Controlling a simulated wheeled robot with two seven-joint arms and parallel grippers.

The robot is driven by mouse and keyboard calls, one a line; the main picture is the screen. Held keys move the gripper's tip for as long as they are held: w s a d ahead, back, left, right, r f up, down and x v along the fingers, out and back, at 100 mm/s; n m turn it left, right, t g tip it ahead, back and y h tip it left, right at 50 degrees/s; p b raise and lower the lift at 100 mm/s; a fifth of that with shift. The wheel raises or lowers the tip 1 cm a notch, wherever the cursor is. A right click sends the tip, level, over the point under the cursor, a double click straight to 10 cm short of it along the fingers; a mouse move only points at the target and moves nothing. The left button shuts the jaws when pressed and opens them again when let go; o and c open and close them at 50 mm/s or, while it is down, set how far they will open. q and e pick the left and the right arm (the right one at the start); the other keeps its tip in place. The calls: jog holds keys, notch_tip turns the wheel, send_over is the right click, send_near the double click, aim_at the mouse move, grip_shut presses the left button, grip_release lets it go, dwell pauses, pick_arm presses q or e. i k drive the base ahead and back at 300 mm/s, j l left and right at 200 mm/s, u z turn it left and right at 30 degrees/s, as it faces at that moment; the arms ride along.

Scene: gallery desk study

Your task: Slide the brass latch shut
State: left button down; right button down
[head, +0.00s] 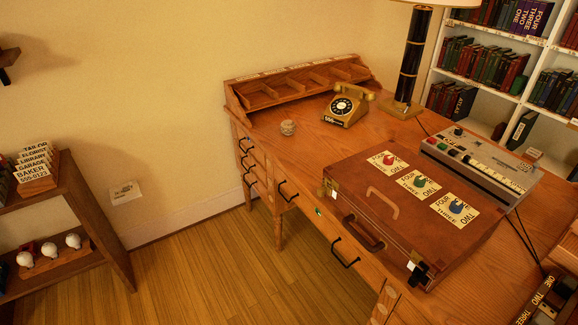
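A brown wooden case (395,222) sits closed on the desk, with a tan handle (382,202) on its top. A small brass-coloured fitting (323,190) shows at its left front corner, beside a small pale plate (334,194). Another pale plate (410,266) and a black cross-shaped piece (421,273) show at the near right front corner. Which fitting is the brass latch, and whether it is open or shut, is too small to tell. Neither of my grippers is in view.
Red (388,160), green (420,182) and blue (456,206) knobs stand on the case's labelled cards. A grey console (480,165) lies behind it. A telephone (347,106) and lamp (408,75) stand farther back. The floor (215,275) left of the desk (290,150) is clear.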

aim_at(324, 189)
jog(key=i+j, duration=0.2)
jog(key=j, duration=0.15)
jog(key=i+j+z, duration=0.15)
jog(key=i+j, duration=0.25)
jog(key=j, duration=0.3)
jog(key=i+j+z, duration=0.15)
jog(key=j, duration=0.2)
